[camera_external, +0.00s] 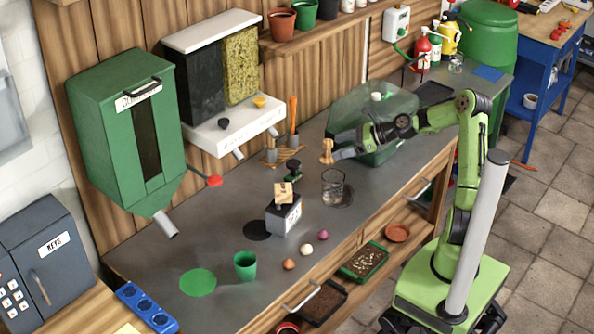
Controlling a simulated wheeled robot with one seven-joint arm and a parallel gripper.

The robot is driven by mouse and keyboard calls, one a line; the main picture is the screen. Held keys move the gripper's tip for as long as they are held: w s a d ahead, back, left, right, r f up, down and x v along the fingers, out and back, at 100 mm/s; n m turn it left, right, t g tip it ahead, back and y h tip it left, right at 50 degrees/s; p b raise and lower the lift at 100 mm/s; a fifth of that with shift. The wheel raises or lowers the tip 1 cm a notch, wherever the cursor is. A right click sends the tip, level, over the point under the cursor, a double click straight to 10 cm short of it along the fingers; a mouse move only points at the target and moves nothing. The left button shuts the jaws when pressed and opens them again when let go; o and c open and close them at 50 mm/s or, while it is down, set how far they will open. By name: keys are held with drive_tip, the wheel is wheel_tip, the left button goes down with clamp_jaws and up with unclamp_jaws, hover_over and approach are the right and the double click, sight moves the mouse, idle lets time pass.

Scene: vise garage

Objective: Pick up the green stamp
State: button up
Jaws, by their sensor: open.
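A small dark stamp (293,172) with a rounded knob stands on the grey workbench, behind a grey block; it looks dark green to black. A light wooden stamp-like piece (327,152) shows right at my fingertips; I cannot tell whether it is between the fingers or behind them. My gripper (337,146) is open, reaching in from the right above the bench, to the right of and higher in the picture than the dark stamp. The grey block (284,217) has a light wooden piece (284,193) on top.
A glass (333,187) stands close below my gripper. A green cup (245,265), a green disc (198,282) and several small balls (289,264) lie nearer the front. A translucent green bin (392,150) is behind my arm.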

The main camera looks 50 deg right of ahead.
sight(295, 163)
drive_tip(key=b+x, duration=0.1)
drive_tip(key=x, duration=0.4)
drive_tip(key=b+x, duration=0.2)
drive_tip(key=x, duration=0.3)
drive_tip(key=f+b+x, duration=0.1)
drive_tip(key=x, duration=0.5)
drive_tip(key=shift+s, duration=0.3)
drive_tip(key=shift+d+r, duration=0.1)
drive_tip(key=shift+r, duration=0.05)
drive_tip(key=shift+s, duration=0.1)
drive_tip(key=shift+c, duration=0.3)
drive_tip(key=c, duration=1)
